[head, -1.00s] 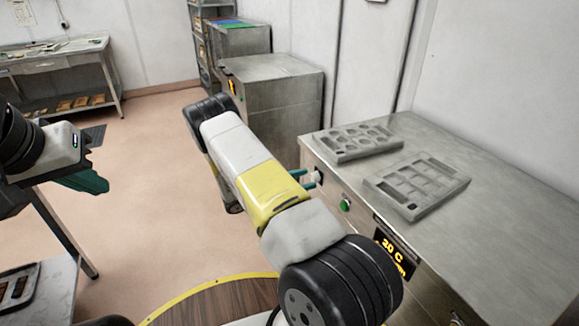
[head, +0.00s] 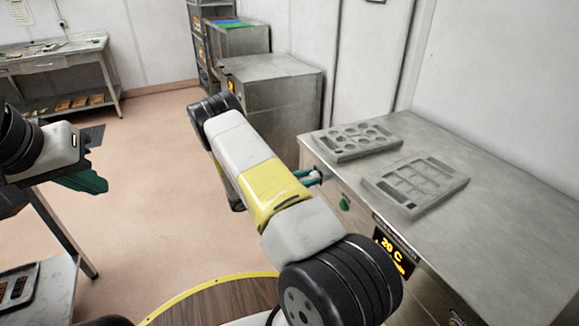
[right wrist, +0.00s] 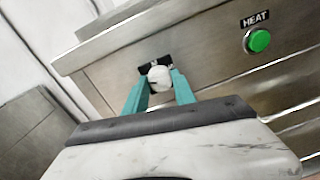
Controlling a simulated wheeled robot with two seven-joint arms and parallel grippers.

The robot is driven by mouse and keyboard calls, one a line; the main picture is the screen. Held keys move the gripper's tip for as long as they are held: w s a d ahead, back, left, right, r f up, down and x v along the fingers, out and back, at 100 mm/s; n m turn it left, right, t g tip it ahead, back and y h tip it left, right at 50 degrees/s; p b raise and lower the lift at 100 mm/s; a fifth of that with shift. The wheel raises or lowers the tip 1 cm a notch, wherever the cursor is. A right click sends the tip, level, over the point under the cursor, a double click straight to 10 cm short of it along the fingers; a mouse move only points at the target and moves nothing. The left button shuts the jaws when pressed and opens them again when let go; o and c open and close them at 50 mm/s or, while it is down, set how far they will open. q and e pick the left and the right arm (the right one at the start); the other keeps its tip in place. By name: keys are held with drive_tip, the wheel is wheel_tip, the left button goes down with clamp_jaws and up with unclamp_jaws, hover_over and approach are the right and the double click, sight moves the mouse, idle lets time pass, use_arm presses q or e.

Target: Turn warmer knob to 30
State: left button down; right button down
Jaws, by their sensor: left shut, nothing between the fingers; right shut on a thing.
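The warmer (head: 480,200) is a steel cabinet at the right of the head view. Its front display (head: 392,250) reads 20 C. The white round knob (right wrist: 160,78) is on the front panel in the right wrist view, with a dark mark on its face. My right gripper (right wrist: 158,84) has its teal fingers on both sides of the knob, shut on it. In the head view the right fingers (head: 309,178) show at the warmer's front, partly hidden by my arm. My left gripper (head: 85,182) is shut and empty at the far left, away from the warmer.
A green HEAT button (right wrist: 258,40) is right of the knob. Two grey moulds (head: 357,140) (head: 415,185) lie on the warmer top. Another steel cabinet (head: 270,95) stands behind. A table with a tray (head: 18,290) is at lower left. The floor between is open.

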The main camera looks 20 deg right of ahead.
drive_tip(key=shift+m, duration=0.3)
drive_tip(key=m, duration=0.6)
drive_tip(key=shift+m, duration=0.3)
drive_tip(key=m, duration=0.6)
drive_tip(key=shift+s+t+y, duration=0.1)
drive_tip(key=shift+t+y, duration=0.2)
drive_tip(key=c, duration=1)
unclamp_jaws()
drive_tip(key=shift+c, duration=0.2)
drive_tip(key=shift+a, duration=0.1)
